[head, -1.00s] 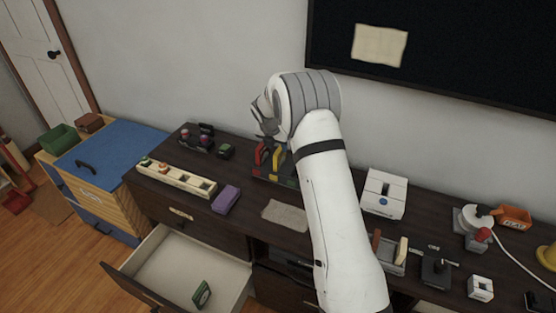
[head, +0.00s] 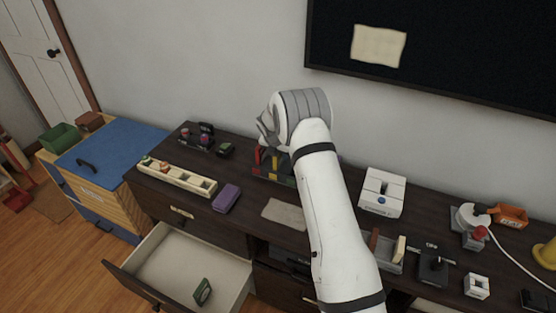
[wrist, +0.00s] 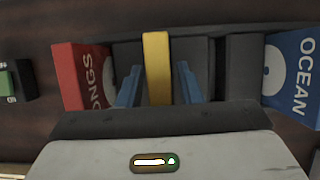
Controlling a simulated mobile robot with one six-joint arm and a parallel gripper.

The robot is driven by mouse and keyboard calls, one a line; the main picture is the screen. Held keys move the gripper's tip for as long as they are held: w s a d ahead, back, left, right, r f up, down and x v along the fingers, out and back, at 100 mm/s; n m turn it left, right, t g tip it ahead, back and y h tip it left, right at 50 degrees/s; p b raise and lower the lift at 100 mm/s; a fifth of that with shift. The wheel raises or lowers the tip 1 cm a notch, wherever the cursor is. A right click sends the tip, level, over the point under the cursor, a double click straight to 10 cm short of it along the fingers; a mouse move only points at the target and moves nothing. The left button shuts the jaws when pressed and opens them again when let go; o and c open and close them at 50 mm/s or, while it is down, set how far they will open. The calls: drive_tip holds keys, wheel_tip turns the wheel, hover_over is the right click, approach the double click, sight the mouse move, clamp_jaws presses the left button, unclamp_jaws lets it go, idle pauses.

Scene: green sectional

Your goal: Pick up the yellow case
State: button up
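In the wrist view the yellow case (wrist: 157,66) stands upright in a dark rack (wrist: 198,60), between a red case (wrist: 82,75) and a blue case (wrist: 292,75) marked "OCEAN". My gripper (wrist: 159,84) is open, with one blue finger on each side of the yellow case. A gap shows between each finger and the case. In the head view my gripper reaches down at the rack, and my arm and wrist hide most of it and the fingers.
A purple box (head: 227,197), a cream tray (head: 177,179) and a grey mat (head: 285,213) lie on the dark desk. A white device (head: 382,192) stands right of my arm. A drawer (head: 185,265) is open at the front, with a green item inside.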

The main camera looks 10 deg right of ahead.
clamp_jaws()
